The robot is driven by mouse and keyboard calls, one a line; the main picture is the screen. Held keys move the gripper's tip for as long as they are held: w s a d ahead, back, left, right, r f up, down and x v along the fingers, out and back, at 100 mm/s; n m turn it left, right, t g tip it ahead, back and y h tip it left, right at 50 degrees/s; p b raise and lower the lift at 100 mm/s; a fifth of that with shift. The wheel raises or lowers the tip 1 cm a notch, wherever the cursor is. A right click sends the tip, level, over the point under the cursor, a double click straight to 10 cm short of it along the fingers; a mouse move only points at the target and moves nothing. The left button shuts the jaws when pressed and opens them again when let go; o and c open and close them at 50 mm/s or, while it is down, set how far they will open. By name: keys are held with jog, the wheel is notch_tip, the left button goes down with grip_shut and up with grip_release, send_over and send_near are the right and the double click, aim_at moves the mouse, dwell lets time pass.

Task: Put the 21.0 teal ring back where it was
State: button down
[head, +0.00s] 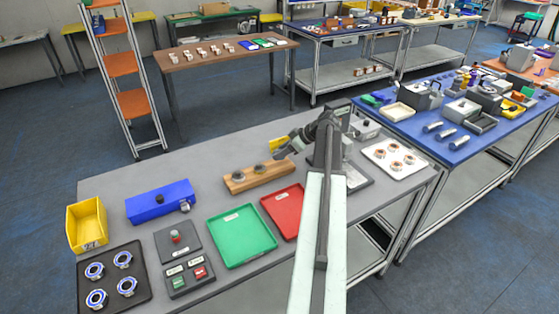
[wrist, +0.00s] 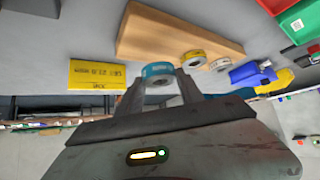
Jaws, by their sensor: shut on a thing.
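The teal ring (wrist: 158,70) is between the two fingertips of my gripper (wrist: 158,84) in the wrist view, and the gripper is shut on it. In the head view my gripper (head: 284,152) is beyond the right end of a wooden block (head: 262,178), and I cannot make out the ring there. The block also shows in the wrist view (wrist: 165,32), with two pale-rimmed rings, one (wrist: 194,59) beside the other (wrist: 221,65). A yellow labelled block (wrist: 97,74) lies left of the held ring; its print is too small to read surely.
Green (head: 241,238) and red (head: 283,213) trays lie in front of the wooden block. A blue box (head: 160,202), yellow bin (head: 87,224) and dark tray of rings (head: 90,269) are left. A white tray of rings (head: 379,151) is right. Bare grey tabletop (head: 205,165) shows behind the block.

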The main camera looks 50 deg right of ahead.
aim_at(281, 164)
jog(key=shift+w+f+b, duration=0.2)
jog(key=shift+f+b, duration=1.75)
jog(key=shift+f, duration=0.1)
jog(key=c, duration=0.7)
grip_release()
jog(key=shift+r, duration=0.1)
jog(key=shift+c, duration=0.2)
jog(key=shift+r, duration=0.15)
jog(key=p+v, duration=0.9)
jog(key=v, duration=0.3)
jog(key=shift+d, duration=0.1)
jog(key=shift+s, duration=0.25)
